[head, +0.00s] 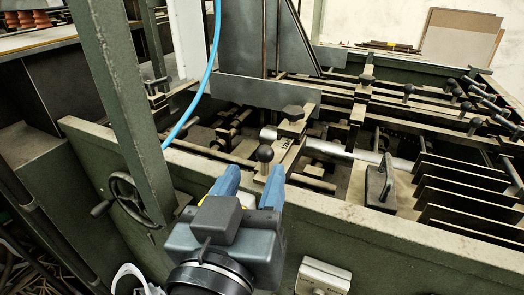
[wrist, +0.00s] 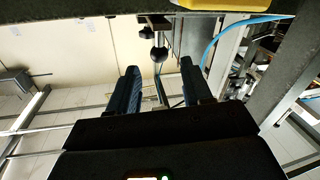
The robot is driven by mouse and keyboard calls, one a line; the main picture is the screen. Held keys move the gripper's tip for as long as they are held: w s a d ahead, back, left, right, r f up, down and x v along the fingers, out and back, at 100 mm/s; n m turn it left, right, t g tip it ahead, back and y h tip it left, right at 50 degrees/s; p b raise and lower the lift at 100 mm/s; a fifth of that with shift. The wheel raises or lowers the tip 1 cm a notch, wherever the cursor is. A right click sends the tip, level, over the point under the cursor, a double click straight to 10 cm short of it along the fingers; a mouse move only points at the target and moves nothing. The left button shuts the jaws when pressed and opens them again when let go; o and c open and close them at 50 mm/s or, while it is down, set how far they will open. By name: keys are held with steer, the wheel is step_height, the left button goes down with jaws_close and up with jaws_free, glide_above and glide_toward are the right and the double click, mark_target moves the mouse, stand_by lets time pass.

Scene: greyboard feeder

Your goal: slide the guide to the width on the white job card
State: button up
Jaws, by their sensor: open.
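The guide (head: 290,130) is a pale block with a dark clamp knob (head: 293,112) on top, sitting on a silver bar (head: 338,151). A black ball-ended handle (head: 264,153) stands at its near end; a dark ball also shows in the wrist view (wrist: 159,55). My gripper (head: 250,178) is open and empty, with its blue fingers just short of the ball handle. In the wrist view the ball appears between and beyond the fingertips (wrist: 160,70); contact is not visible.
The green front rail (head: 370,222) runs below the mechanism. A handwheel (head: 127,197) and upright post (head: 122,90) stand left. A blue hose (head: 207,75) hangs behind my gripper. Dark upright plates (head: 465,185) and a black-handled block (head: 381,185) are to the right.

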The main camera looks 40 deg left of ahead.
mark_target(263, 159)
steer(key=x, duration=0.6)
steer(key=shift+w+a+p, duration=0.1)
steer(key=shift+w+p, duration=0.2)
steer(key=shift+p, duration=0.05)
steer(key=shift+c, duration=0.3)
jaws_close()
